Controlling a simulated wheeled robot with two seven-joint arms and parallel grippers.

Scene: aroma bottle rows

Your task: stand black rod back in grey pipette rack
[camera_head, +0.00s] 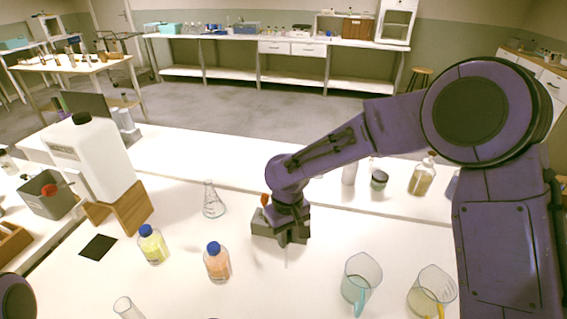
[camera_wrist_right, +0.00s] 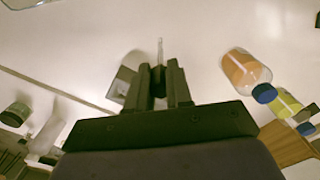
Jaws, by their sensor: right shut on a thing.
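My right gripper (camera_head: 286,238) is pointed down just in front of the grey pipette rack (camera_head: 263,226) on the white bench. It is shut on the black rod; the rod's dark body (camera_wrist_right: 158,76) shows between the fingers (camera_wrist_right: 159,85) in the right wrist view. A thin pale tip sticks out beyond it. In the head view the gripper hides most of the rod and part of the rack. The rack also shows in the wrist view (camera_wrist_right: 122,86), beside the left finger. An orange-topped piece (camera_head: 265,199) shows at the rack. My left gripper is out of view.
An orange bottle (camera_head: 217,264) and a yellow bottle (camera_head: 152,246), both blue-capped, stand left of the rack. A glass flask (camera_head: 212,203) stands behind them. Two beakers (camera_head: 361,279) (camera_head: 432,294) stand at front right. The bench between rack and beakers is clear.

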